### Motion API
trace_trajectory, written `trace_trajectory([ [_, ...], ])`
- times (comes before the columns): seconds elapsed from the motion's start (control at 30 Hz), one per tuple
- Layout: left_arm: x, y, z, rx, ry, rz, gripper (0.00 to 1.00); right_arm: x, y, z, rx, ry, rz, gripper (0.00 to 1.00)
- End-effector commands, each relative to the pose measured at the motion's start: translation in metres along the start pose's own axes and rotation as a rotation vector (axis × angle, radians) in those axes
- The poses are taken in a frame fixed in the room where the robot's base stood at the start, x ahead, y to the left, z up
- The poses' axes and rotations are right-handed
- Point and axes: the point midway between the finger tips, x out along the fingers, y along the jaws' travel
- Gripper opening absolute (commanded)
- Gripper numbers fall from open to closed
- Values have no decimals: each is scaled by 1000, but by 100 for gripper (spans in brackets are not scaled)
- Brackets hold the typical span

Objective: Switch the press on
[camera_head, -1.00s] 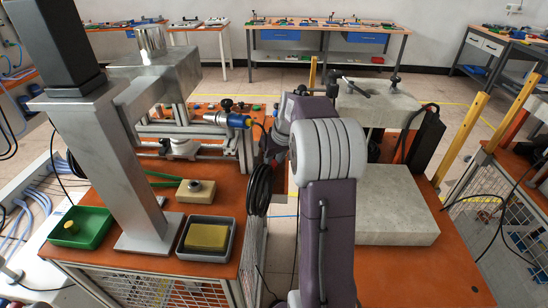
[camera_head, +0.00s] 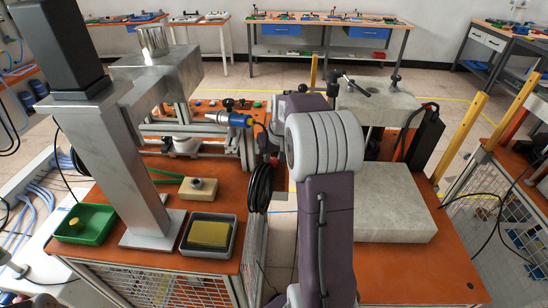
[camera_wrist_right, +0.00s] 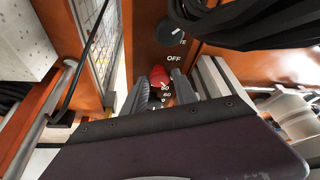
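The wrist view shows an orange panel (camera_wrist_right: 145,30) with a dark rotary knob (camera_wrist_right: 171,32), the word OFF under it, and a red knob (camera_wrist_right: 159,76) with numbers beside it. My right gripper (camera_wrist_right: 161,90) is open, its two dark fingers apart in front of the panel, near the red knob. Whether they touch it I cannot tell. In the head view my right arm hides most of this gripper. A metal press-like machine (camera_head: 120,150) with a tall column and black top stands on the left bench. My left gripper is not in view.
A black cable coil (camera_head: 260,188) hangs at the left bench's edge; black cable (camera_wrist_right: 250,25) also crosses the wrist view's upper right. A green tray (camera_head: 98,229), a grey tray (camera_head: 222,253) and a button box (camera_head: 190,193) are on the left bench. A grey block (camera_head: 395,200) lies right.

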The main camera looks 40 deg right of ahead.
Motion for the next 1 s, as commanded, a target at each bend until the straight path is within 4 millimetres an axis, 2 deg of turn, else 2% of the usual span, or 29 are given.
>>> trace_trajectory([
  [0.37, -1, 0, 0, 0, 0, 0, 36, -3, 0, 0, -1, 0, 0, 50],
  [0.47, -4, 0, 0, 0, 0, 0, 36, -19, 0, -2, -1, 4, 1, 50],
  [0.6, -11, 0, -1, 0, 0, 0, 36, -52, 0, -2, 0, 5, 1, 50],
  [0.73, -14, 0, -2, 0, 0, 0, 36, -76, 0, -1, 0, 3, 1, 50],
  [0.83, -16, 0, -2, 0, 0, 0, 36, -87, 0, 0, 0, 1, 0, 50],
  [1.0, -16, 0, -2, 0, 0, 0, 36, -91, 0, 0, 0, 0, 0, 50],
])
